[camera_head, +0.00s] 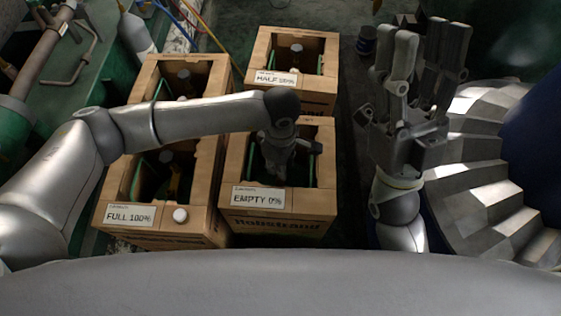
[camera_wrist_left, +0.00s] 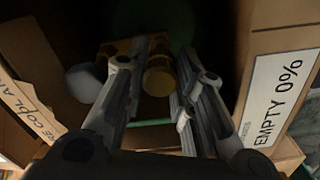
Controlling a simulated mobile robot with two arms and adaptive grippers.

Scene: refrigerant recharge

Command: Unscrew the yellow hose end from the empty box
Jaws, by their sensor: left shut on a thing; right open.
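The empty box (camera_head: 312,200) is a brown crate with an "EMPTY 0%" label (camera_head: 258,198); the label also shows at the right of the left wrist view (camera_wrist_left: 280,95). My left gripper (camera_head: 277,160) reaches down into this box from above. In the left wrist view its fingers (camera_wrist_left: 156,88) are shut on the yellow hose end (camera_wrist_left: 158,78), a dull brass-yellow round piece in shadow. The hose below it is hidden in the dark. My right gripper (camera_head: 422,50) is open and empty, raised upright to the right of the box.
The "FULL 100%" box (camera_head: 185,238) stands left of the empty box, with a white cap (camera_head: 180,215) on its rim. The "HALF" box (camera_head: 310,97) is behind. Another crate stands at the back left. A ribbed grey drum (camera_head: 490,160) is at the right.

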